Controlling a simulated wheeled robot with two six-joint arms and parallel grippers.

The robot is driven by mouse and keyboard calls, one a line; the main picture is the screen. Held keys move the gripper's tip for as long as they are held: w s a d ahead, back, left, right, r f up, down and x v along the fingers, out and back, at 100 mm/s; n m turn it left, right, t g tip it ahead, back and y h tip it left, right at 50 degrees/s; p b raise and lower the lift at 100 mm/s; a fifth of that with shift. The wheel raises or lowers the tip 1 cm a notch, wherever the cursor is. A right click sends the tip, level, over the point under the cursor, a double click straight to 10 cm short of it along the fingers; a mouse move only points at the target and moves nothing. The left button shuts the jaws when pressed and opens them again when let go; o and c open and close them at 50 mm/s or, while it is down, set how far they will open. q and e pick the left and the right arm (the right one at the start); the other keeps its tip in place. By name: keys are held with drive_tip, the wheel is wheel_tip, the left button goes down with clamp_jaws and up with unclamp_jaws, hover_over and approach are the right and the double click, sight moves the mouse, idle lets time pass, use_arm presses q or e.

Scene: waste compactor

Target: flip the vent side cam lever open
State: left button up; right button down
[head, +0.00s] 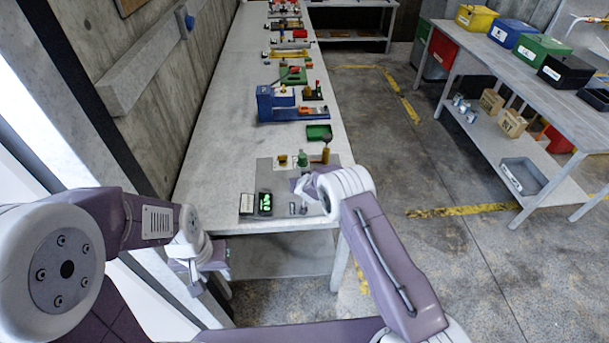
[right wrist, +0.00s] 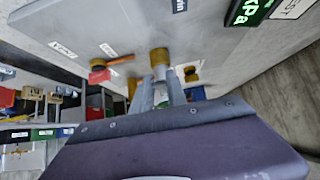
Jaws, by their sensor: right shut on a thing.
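A grey panel (head: 265,178) lies on the near end of the long bench. In the right wrist view, my right gripper (right wrist: 162,88) is shut at a brass-coloured cylinder (right wrist: 160,57) on the panel. An orange-brown lever arm (right wrist: 120,60) with a red part (right wrist: 98,76) lies beside it. I cannot read which lever is the vent one. My left gripper (head: 193,283) hangs low beside the bench, away from the panel; its fingers are too small to judge.
A green-lit kPa display (head: 265,203) sits at the panel's front left. A green tray (head: 319,132) and a blue device (head: 277,103) stand farther along the bench. A concrete wall lies left. Open floor separates the bench from a table (head: 574,104) with coloured bins.

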idle(0.4)
drive_tip(key=c, duration=1.3)
unclamp_jaws()
drive_tip(key=shift+r, duration=0.1)
drive_tip(key=shift+s+r+b, duration=0.25)
drive_tip(key=shift+s+b, duration=0.05)
drive_tip(key=shift+s, duration=0.05)
drive_tip(key=b+v, duration=0.2)
drive_tip(key=v, duration=0.6)
drive_tip(key=shift+r, duration=0.1)
